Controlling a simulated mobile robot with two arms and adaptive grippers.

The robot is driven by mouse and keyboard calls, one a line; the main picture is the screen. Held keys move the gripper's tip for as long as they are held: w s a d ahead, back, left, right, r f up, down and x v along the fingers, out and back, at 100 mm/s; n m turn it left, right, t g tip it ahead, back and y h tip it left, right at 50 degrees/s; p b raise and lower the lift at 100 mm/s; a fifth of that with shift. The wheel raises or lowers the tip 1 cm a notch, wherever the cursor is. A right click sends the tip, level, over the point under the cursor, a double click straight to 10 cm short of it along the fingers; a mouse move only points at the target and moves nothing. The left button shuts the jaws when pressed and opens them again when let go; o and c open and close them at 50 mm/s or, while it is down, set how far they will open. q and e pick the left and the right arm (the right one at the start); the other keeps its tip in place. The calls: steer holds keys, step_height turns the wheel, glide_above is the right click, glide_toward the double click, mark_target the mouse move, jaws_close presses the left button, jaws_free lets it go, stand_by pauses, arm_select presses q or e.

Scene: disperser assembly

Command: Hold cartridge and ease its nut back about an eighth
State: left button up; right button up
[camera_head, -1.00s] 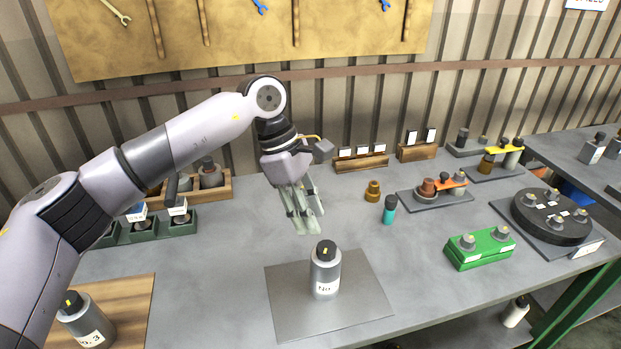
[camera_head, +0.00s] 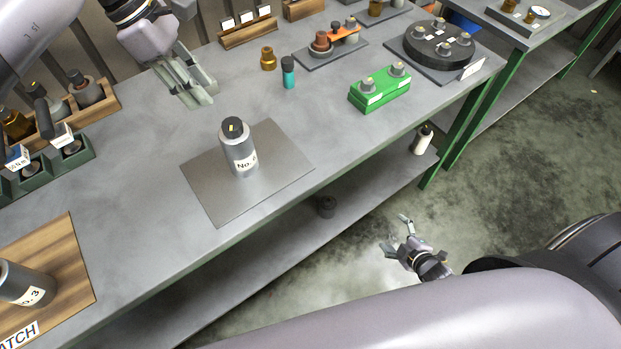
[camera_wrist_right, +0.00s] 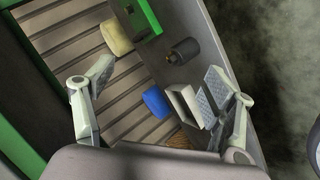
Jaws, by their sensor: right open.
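A grey cartridge (camera_head: 239,152) with a "No." label stands upright on a flat metal plate (camera_head: 215,203) near the table's front edge. Its digit is hard to read. Its dark top nut (camera_head: 233,128) bears a yellow mark. My left gripper (camera_head: 196,92) is open and empty above the table, behind and left of the cartridge, not touching it. My right gripper (camera_head: 397,232) is open and empty, low in front of the bench and away from the cartridge. Its spread fingers also show in the right wrist view (camera_wrist_right: 158,108).
Another labelled cartridge (camera_head: 27,284) stands on a wooden board (camera_head: 72,262) at left. A teal-bodied bottle (camera_head: 288,76), a brown fitting (camera_head: 268,58) and a green block (camera_head: 380,90) stand behind and right. The right wrist view shows a blue item (camera_wrist_right: 156,102) and a dark cylinder (camera_wrist_right: 184,51).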

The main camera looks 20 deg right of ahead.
mark_target(240, 151)
steer(key=w+r+n+t+y, duration=0.1)
steer(key=w+r+n+t, duration=0.15)
steer(key=r, duration=0.35)
steer(key=w+d+r+n+t+y, duration=0.1)
steer(key=w+r+n, duration=0.25)
steer(key=r, duration=0.25)
steer(key=w+r+n+t+y, duration=0.1)
steer(key=w+r+n+t, duration=0.1)
steer(key=w+r, duration=0.35)
steer(key=a+r+n+t+y, duration=0.1)
steer(key=a+r+n+y, duration=0.15)
steer(key=r+n, duration=0.4)
steer(key=a+r+n+y, duration=0.1)
steer(key=r+n+y, duration=0.25)
steer(key=r, duration=0.55)
steer(key=s+a+n+g+y, duration=0.2)
steer(key=a+n, duration=0.6)
steer(key=a, duration=0.3)
steer(key=s+a+n+g+y, duration=0.2)
steer(key=s+a+n+g, duration=0.1)
steer(key=a+n, duration=0.65)
steer(key=shift+m+t, duration=0.25)
steer(key=shift+m, duration=0.7)
steer(key=x, duration=1.9)
steer(key=shift+s+a+f, duration=0.15)
steer(key=shift+s+a, duration=0.2)
steer(key=shift+c, duration=0.6)
